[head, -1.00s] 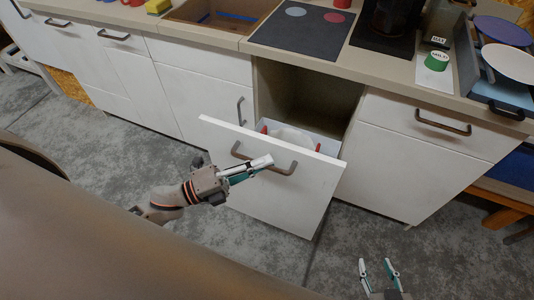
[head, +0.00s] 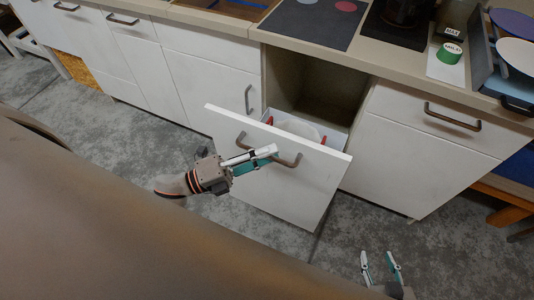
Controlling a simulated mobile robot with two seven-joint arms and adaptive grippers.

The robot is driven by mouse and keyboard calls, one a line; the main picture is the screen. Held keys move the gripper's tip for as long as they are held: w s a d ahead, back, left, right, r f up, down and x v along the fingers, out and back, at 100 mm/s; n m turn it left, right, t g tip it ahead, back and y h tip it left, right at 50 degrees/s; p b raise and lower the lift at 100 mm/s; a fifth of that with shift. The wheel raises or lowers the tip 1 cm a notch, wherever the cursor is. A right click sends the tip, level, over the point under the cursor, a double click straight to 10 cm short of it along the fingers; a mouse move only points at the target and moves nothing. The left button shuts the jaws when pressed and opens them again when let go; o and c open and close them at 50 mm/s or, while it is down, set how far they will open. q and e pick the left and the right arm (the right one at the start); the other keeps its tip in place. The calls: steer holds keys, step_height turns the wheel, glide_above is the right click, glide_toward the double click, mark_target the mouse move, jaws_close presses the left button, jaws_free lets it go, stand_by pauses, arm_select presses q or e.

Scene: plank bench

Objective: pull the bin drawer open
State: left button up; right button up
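The bin drawer (head: 290,184) stands pulled out from the cabinet, with its white front panel tilted in the picture and a white bin (head: 299,128) with red parts showing behind it. Its dark bar handle (head: 285,161) is on the front. I cannot tell whether the fingers are closed around the bar. My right gripper (head: 381,258) is low at the right, over the floor, with its fingers apart and empty.
The worktop (head: 350,60) runs above the drawer, with a dark mat (head: 312,24), a green tin (head: 449,53) and plates (head: 517,52) on it. Closed white cabinets flank the opening. Grey floor (head: 345,235) lies clear in front of the drawer.

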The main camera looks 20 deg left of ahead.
arm_select(q)
steer(key=v, duration=1.2)
steer(key=w+f+n+t+y, duration=0.2)
steer(key=w+f+n+y, duration=0.2)
steer(key=f+n+y, duration=0.9)
steer(key=s+d+f+n+g+h+p, duration=0.1)
steer(key=s+d+f+n+g, duration=0.3)
steer(key=n, duration=0.8)
steer(key=shift+d+f+g, duration=0.3)
steer(key=shift+d+g, duration=0.1)
steer(key=shift+d, duration=0.25)
